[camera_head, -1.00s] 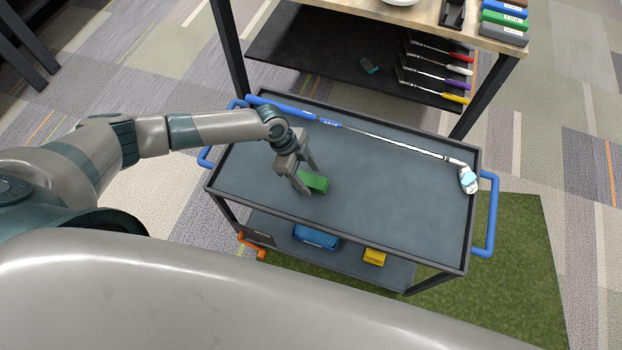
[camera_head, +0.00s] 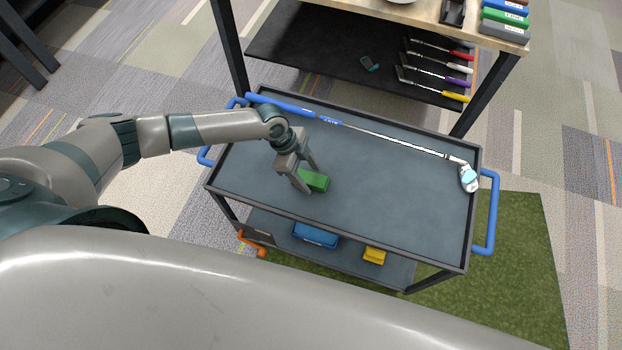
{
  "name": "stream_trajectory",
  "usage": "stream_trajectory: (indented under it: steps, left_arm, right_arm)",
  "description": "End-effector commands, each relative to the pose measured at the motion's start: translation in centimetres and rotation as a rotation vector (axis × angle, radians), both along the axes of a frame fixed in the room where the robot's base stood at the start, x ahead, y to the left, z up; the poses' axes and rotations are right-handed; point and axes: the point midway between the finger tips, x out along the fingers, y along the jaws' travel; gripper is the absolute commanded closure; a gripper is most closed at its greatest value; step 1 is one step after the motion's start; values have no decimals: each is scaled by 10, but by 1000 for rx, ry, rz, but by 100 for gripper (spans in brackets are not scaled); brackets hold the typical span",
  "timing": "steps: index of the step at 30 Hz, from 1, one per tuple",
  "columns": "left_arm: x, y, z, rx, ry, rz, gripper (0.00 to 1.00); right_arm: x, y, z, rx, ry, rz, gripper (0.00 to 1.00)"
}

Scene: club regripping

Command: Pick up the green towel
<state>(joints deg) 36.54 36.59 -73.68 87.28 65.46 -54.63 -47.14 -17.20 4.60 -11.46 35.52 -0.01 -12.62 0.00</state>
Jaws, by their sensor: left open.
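The green towel (camera_head: 315,181) is a small folded green block lying on the top tray of the dark cart (camera_head: 395,205), left of its middle. My left gripper (camera_head: 312,183) points down at the towel with its fingers apart. One finger is at the towel's left side and the other is behind it. The fingers hide part of the towel, and I cannot tell whether they touch it. My right gripper does not show.
A golf club (camera_head: 385,138) with a blue grip lies along the cart's far edge. Blue handles (camera_head: 492,215) stick out at both cart ends. A blue box (camera_head: 315,236) and a yellow box (camera_head: 374,256) are on the lower shelf. A workbench (camera_head: 440,18) stands behind.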

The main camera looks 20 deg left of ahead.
Motion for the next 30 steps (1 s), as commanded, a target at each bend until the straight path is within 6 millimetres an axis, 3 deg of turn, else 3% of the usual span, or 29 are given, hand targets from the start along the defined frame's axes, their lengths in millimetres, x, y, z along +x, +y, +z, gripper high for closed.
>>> stream_trajectory:
  steps: [13,19,30]
  left_arm:
    - [0,0,-2,0,0,0,43]
    - [0,0,-2,0,0,0,87]
    - [0,0,1,0,0,0,87]
  right_arm:
    - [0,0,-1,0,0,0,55]
    - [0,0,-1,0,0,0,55]
    - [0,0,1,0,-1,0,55]
